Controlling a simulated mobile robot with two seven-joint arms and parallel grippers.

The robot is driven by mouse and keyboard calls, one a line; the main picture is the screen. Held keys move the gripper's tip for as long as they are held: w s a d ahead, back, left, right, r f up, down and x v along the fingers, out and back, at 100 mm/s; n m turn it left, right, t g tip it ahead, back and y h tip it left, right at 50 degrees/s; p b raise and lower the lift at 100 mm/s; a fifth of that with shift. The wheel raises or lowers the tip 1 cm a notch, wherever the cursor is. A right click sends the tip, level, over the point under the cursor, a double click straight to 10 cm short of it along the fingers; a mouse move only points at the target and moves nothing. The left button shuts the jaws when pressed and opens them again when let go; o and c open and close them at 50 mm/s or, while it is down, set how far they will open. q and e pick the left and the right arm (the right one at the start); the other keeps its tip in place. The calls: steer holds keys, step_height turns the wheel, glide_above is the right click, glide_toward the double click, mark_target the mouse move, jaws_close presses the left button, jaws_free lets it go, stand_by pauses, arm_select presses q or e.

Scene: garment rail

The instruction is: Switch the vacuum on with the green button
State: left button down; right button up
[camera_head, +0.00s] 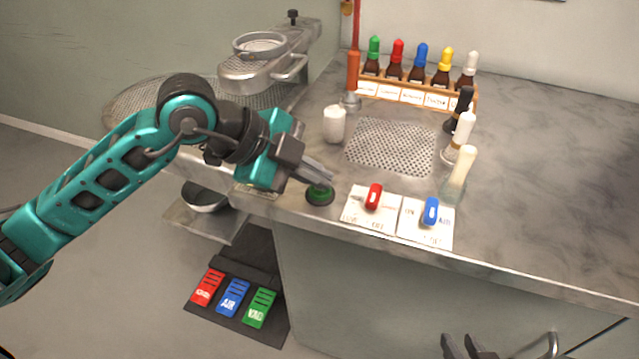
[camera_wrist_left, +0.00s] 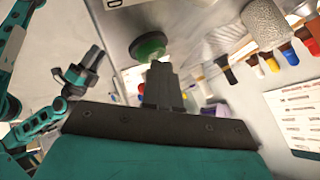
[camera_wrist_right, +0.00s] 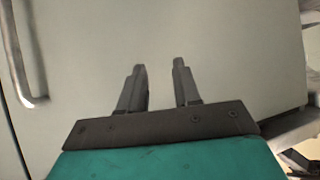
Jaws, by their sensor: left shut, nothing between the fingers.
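The green button (camera_head: 320,193) sits in a dark round base near the front edge of the counter. It also shows in the left wrist view (camera_wrist_left: 148,47), just beyond my fingertips. My left gripper (camera_head: 326,175) is shut and empty, its fingertips at or just above the button in the head view. I cannot tell whether they touch it. My right gripper (camera_head: 468,345) is low in front of the cabinet, and its two fingers stand apart with nothing between them in the right wrist view (camera_wrist_right: 157,65).
Right of the button are a red switch (camera_head: 373,197) and a blue switch (camera_head: 431,211) on labelled plates. A white cup (camera_head: 334,124), a perforated plate (camera_head: 392,147) and several dropper bottles (camera_head: 420,62) stand behind. Pedals (camera_head: 232,297) lie on the floor. A cabinet handle (camera_wrist_right: 22,60) is near my right gripper.

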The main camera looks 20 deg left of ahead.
mark_target(314, 191)
arm_select(q)
steer(key=shift+f, duration=0.2)
stand_by(0.5)
steer(key=shift+f, duration=0.3)
steer(key=shift+r, duration=0.3)
steer(key=shift+r+p, duration=0.1)
steer(key=shift+p, duration=0.2)
step_height(314, 191, up, 6)
steer(key=p, duration=0.5)
steer(key=shift+p, duration=0.35)
